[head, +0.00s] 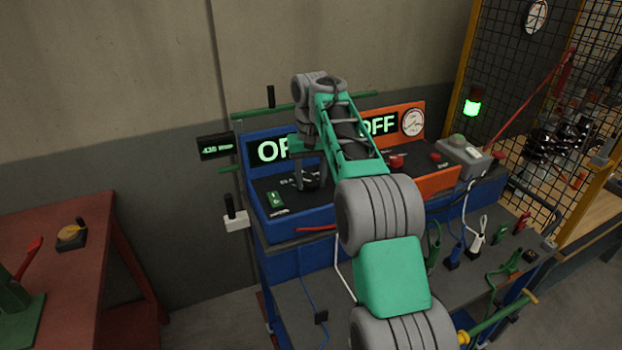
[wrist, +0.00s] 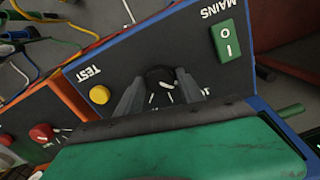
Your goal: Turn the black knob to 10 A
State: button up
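The black knob (wrist: 160,77) sits on the dark face of the blue panel (wrist: 110,65), with white marks around it. My gripper (wrist: 160,84) has one grey finger on each side of the knob in the wrist view, tips very close to its sides. Whether they touch it is not clear. In the head view my gripper (head: 310,178) points down at the blue unit (head: 300,218), and my arm covers part of it. The 10 A mark cannot be read, and the knob's setting is unclear.
A green MAINS switch (wrist: 225,42) and a yellow TEST button (wrist: 99,94) flank the knob. An orange unit (head: 437,183) with red knobs and a gauge (head: 412,122) stands to the right. Cables hang at the front. A red table (head: 75,245) stands left.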

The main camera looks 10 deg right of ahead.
aim_at(311, 181)
jog(key=shift+o, duration=1.3)
jog(key=shift+r, duration=0.1)
notch_tip(311, 181, up, 8)
jog(key=p, duration=0.7)
jog(key=shift+f+p, duration=0.2)
jog(key=shift+p, duration=0.1)
